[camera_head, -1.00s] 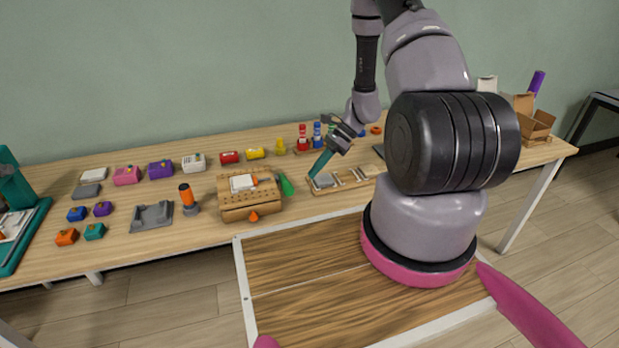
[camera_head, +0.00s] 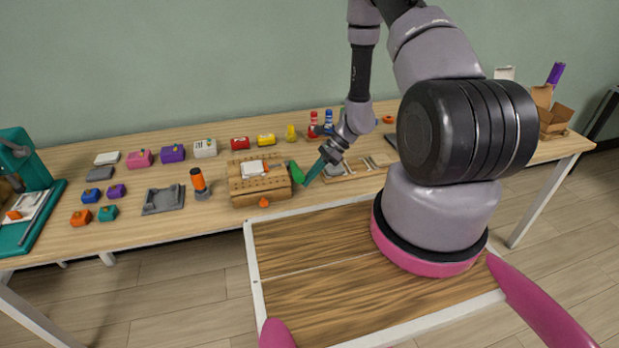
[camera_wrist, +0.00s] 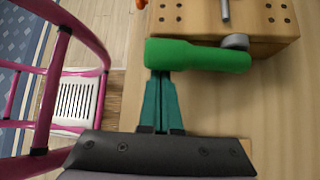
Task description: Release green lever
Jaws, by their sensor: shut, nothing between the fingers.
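The green lever (camera_wrist: 197,57) lies across the middle of the wrist view, beside the wooden box (camera_wrist: 272,18), with a grey round pivot at its right end. In the head view the green lever (camera_head: 296,172) shows at the right side of the wooden box (camera_head: 258,185). My gripper (camera_wrist: 157,82) is shut and empty, its teal fingertips at the lever's lower edge near its left end. I cannot tell whether they touch. In the head view my gripper (camera_head: 308,180) points down to the left, just right of the lever.
A wooden tray (camera_head: 352,172) with tools sits right of the box. A grey holder (camera_head: 163,200) and an orange-handled tool (camera_head: 199,184) stand left of it. Several small coloured blocks lie farther left. The bench's front edge is close to the box.

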